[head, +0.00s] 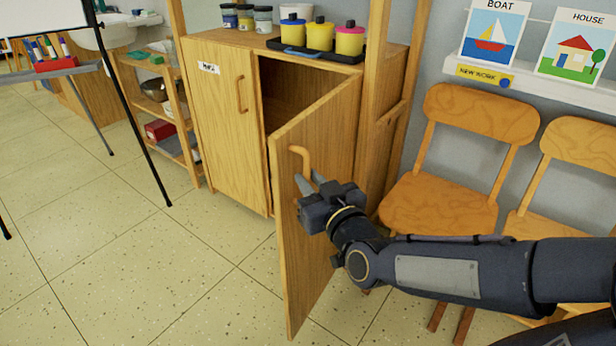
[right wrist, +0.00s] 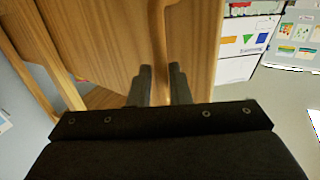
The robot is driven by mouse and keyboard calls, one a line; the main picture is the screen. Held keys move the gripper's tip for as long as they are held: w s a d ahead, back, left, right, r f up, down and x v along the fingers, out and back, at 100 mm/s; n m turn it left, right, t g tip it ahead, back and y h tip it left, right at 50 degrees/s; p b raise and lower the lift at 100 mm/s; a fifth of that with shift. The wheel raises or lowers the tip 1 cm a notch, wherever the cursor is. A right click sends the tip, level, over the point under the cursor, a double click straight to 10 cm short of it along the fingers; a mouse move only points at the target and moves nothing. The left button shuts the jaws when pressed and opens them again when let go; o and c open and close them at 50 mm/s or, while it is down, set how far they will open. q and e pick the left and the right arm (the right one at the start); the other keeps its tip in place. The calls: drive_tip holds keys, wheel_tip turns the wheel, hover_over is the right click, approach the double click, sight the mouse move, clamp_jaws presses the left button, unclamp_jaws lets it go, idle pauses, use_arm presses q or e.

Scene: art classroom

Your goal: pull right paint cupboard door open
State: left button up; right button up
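The right paint cupboard door (head: 322,130) is swung well out from the wooden cupboard (head: 262,190), and part of the dark inside shows behind it. Its curved wooden handle (head: 303,156) is on the door's outer face near the free edge. My right gripper (head: 310,183) is at the lower part of the handle. In the right wrist view the handle (right wrist: 160,40) runs down between the two fingers (right wrist: 161,85), which are close on both sides of it. The left cupboard door (head: 222,105) is closed. My left gripper is not in view.
Wooden chairs (head: 445,180) stand close on the right, behind my right arm. Paint pots (head: 320,35) in a dark tray and several jars (head: 246,17) stand on the cupboard. An easel leg (head: 130,110) is at the left. The floor (head: 170,260) in front is clear.

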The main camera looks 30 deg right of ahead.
drive_tip(key=s+p, duration=0.1)
drive_tip(key=s, duration=0.5)
drive_tip(key=shift+s, duration=0.3)
drive_tip(key=s+a+f+m+g+y, duration=0.1)
drive_tip(key=s+a+f+g+y, duration=0.15)
drive_tip(key=s+f+g, duration=0.35)
drive_tip(key=s+a+f+m+g+y, duration=0.1)
drive_tip(key=s+a+f+g+y, duration=0.15)
drive_tip(key=s+g, duration=0.45)
wheel_tip(320, 180, up, 34)
drive_tip(key=s+p, duration=0.1)
drive_tip(key=p, duration=3.4)
drive_tip(key=shift+f+n+t+h, duration=0.2)
drive_tip(key=shift+n+t+h, duration=0.1)
drive_tip(key=shift+h, duration=0.1)
